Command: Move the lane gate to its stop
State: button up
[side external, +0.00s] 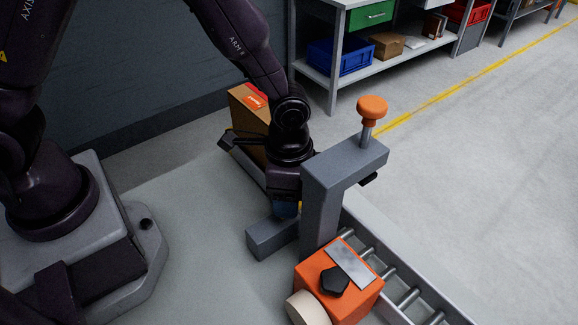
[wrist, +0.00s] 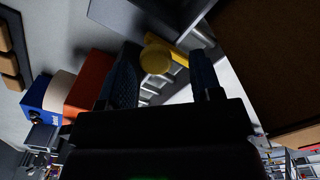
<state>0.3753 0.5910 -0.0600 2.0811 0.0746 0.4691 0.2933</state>
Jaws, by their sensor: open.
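In the wrist view a yellow round knob (wrist: 155,57) on a yellow bar, which looks like the lane gate's handle, shows between the fingers of my gripper (wrist: 164,54). The fingers are open on either side of it; I cannot tell whether either touches it. In the side view my gripper (side external: 286,208) points down behind a grey upright frame (side external: 322,195), which hides most of the fingers and the gate.
The grey frame carries an orange knob (side external: 372,109) on top, close to my wrist. An orange block (side external: 338,285) with a cream cylinder (side external: 308,309) stands in front. A cardboard box (side external: 247,118) stands behind my wrist. Shelving (side external: 333,87) is at the back.

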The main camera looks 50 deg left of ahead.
notch_tip(320, 180, up, 12)
dwell(0.4)
jog(key=shift+r, duration=0.1)
jog(key=s+a+r+n+t, duration=0.5)
jog(key=s+a+r+n, duration=0.4)
jog(key=s+a+r, duration=0.3)
jog(key=shift+s+a+r+t, duration=0.15)
jog(key=shift+a+r+t, duration=0.3)
jog(key=shift+a, duration=0.75)
jog(key=shift+r, duration=0.1)
